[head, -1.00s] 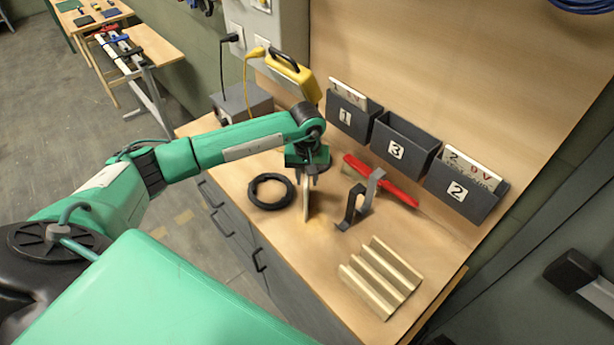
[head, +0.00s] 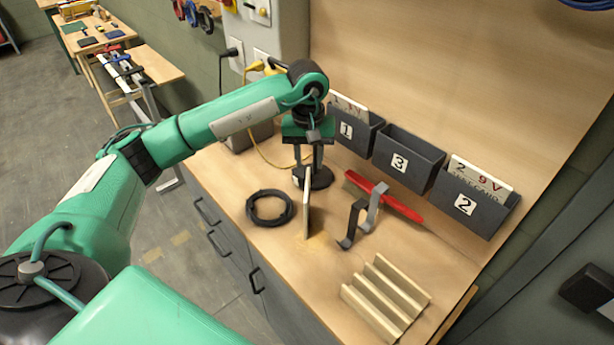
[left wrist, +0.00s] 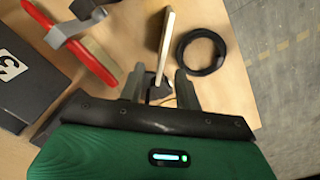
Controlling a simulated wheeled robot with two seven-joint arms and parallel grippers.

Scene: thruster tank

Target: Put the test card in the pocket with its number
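The test card (head: 307,207) stands edge-on on the bench, so its number does not show; it is also edge-on in the left wrist view (left wrist: 166,40). My left gripper (head: 307,160) is above the card's upper end, its fingers apart on either side. In the left wrist view the fingers (left wrist: 159,87) are wide apart with no contact on the card. Three dark wall pockets are labelled 1 (head: 352,132), 3 (head: 405,160) and 2 (head: 475,203). Pockets 1 and 2 each hold a card; pocket 3 looks empty. My right gripper is not in view.
A black ring-shaped coil (head: 250,210) lies left of the card. A dark round-based object (head: 322,178) is behind it.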

